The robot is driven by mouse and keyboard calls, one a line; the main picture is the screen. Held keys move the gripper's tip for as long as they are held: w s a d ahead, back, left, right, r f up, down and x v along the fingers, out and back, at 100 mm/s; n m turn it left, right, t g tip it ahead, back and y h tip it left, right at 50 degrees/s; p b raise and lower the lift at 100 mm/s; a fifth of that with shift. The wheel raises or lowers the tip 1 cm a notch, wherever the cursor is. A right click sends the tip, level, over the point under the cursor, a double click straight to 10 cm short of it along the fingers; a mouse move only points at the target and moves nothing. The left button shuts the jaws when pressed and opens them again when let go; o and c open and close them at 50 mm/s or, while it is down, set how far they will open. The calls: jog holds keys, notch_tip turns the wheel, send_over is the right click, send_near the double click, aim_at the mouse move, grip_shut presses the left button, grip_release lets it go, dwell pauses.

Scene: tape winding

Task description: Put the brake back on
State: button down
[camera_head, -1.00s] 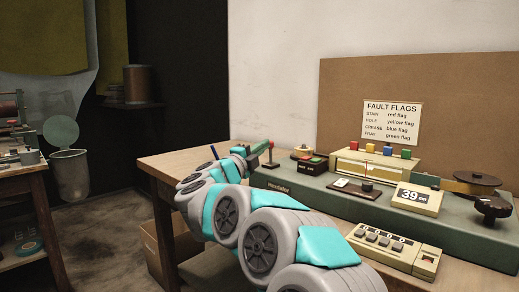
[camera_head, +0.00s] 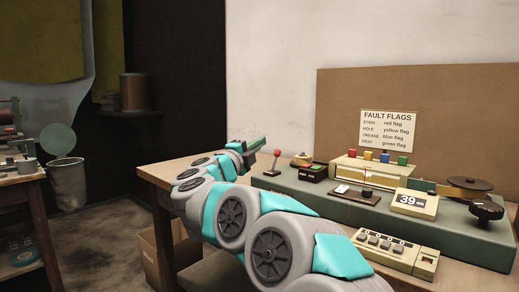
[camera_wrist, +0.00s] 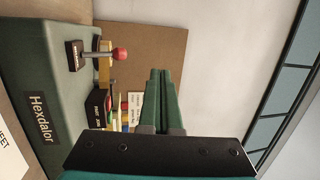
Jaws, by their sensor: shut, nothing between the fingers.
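The brake appears to be the lever with a red knob (camera_head: 277,152) at the left end of the green machine (camera_head: 310,190); it leans a little to the right. In the wrist view the red knob (camera_wrist: 119,54) sits on a grey rod from a small dark base, whose label I cannot read. My gripper (camera_head: 257,142) is shut and empty, just left of the knob and slightly higher, apart from it. In the wrist view its green fingers (camera_wrist: 161,75) are together, with the lever off to their left.
A black box with red and green buttons (camera_head: 313,171) stands right of the lever. Beyond it are a cream box with coloured flags (camera_head: 372,172), a counter reading 39 (camera_head: 414,203) and a button panel (camera_head: 394,250). A brown board (camera_head: 450,120) stands behind. Space above the machine's left end is clear.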

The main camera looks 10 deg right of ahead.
jog(key=s+a+r, duration=0.4)
jog(key=s, duration=0.1)
jog(key=shift+a, duration=0.35)
